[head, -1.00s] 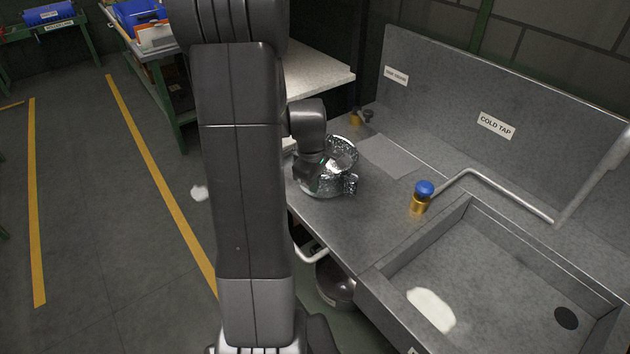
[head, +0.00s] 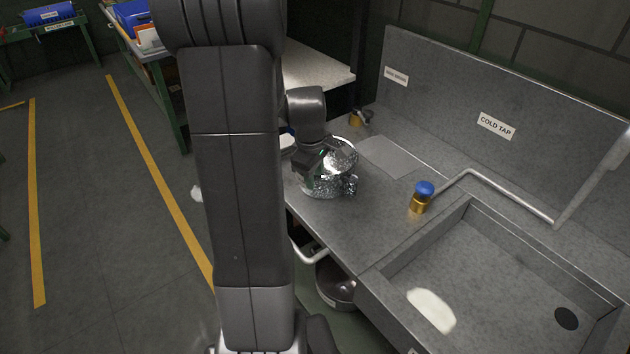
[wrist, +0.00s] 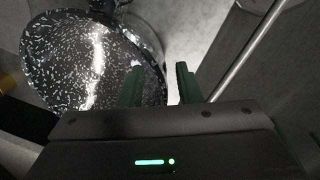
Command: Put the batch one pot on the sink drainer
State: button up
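A dark pot with white specks and a shiny surface (head: 340,180) is on the grey metal counter left of the sink. In the wrist view the speckled pot (wrist: 75,60) fills the upper left. I cannot read any batch mark on it. My gripper (head: 322,154) is at the pot's left side in the head view. In the wrist view its two green fingers (wrist: 158,82) are apart, with the pot's edge near the left finger; I see nothing clamped between them. A flat grey panel (head: 390,157), possibly the drainer, lies on the counter right of the pot.
A blue-capped brass tap fitting (head: 420,197) and a bent pipe (head: 490,185) stand between the panel and the sink basin (head: 470,270). A backsplash (head: 450,85) rises behind. A brass fitting (head: 355,118) is behind the pot. A dark round vessel (head: 336,288) sits below the counter.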

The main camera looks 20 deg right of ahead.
notch_tip(320, 180, up, 9)
jog(key=a, duration=0.1)
jog(key=shift+s, duration=0.45)
jog(key=shift+f, duration=0.1)
jog(key=f, duration=0.8)
jog(key=w+d+f, duration=0.1)
jog(key=f, duration=0.2)
jog(key=shift+w+d+f, duration=0.1)
jog(key=shift+f, duration=0.3)
notch_tip(320, 180, up, 3)
jog(key=shift+f, duration=0.2)
jog(key=shift+r, duration=0.45)
